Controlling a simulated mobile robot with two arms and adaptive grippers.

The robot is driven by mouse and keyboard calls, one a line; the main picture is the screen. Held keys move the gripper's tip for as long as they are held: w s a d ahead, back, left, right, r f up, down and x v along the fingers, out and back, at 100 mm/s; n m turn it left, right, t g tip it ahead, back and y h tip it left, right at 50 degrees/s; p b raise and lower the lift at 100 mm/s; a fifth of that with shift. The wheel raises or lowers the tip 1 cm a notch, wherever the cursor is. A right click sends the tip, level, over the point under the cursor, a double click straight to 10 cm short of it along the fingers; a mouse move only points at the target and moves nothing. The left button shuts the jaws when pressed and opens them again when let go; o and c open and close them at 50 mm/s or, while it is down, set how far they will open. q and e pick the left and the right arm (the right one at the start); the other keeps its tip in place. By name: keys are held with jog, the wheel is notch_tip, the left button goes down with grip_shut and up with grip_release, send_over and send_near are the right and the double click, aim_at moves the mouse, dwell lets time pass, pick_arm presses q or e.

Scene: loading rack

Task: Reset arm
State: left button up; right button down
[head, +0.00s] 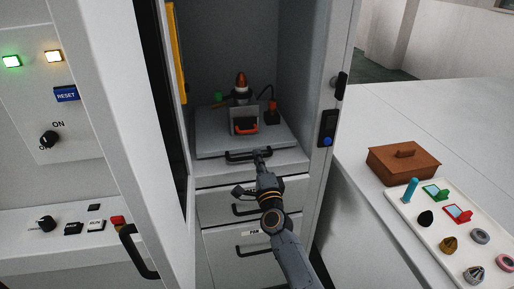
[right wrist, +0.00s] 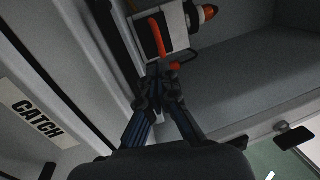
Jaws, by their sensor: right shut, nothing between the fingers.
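My right arm reaches in from the bottom of the head view. Its right gripper (head: 259,156) is shut and empty, at the right end of the black handle (head: 248,155) on the front of a grey shelf (head: 212,145). Whether it touches the handle I cannot tell. In the right wrist view the closed fingertips (right wrist: 158,84) point toward a device (right wrist: 165,40) with an orange tip. The device (head: 241,100) stands on the shelf inside the open cabinet, with an orange-red handle on its front. My left gripper is not in view.
Drawers with black handles (head: 257,250) lie below the shelf. The cabinet door (head: 120,120) stands open on the left. A control panel (head: 40,100) has lit green and orange lamps. On the right table are a brown box (head: 403,164) and a white tray (head: 433,240) with small parts.

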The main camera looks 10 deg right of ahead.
jog(key=s+a+f+n+g+y, duration=0.25)
jog(key=s+f+n+g, duration=0.35)
jog(key=s, duration=0.6)
jog(key=s+a+f+n+g+y, duration=0.1)
jog(key=s+f+n+g+y, duration=0.2)
jog(key=s+f+n, duration=0.55)
jog(key=s+d+f+n+g+h, duration=0.1)
jog(key=s+d+n+g+h, duration=0.3)
jog(key=s, duration=0.8)
jog(key=s+d+f+n+g+h, duration=0.1)
jog(key=s+d+g+h, duration=0.15)
jog(key=s+d, duration=0.7)
jog(key=s+a+f+g, duration=0.1)
jog(key=s+f, duration=0.2)
jog(key=f, duration=1)
jog(key=s+a+f+g, duration=0.1)
jog(key=s+f+g, duration=0.1)
jog(key=f, duration=1.1)
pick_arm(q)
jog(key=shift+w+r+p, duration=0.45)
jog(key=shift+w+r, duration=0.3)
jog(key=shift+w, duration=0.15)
pick_arm(e)
jog(key=s+d+f, duration=0.2)
jog(key=s+f, duration=1.4)
jog(key=shift+s+d+g, duration=0.35)
jog(key=shift+s, duration=0.05)
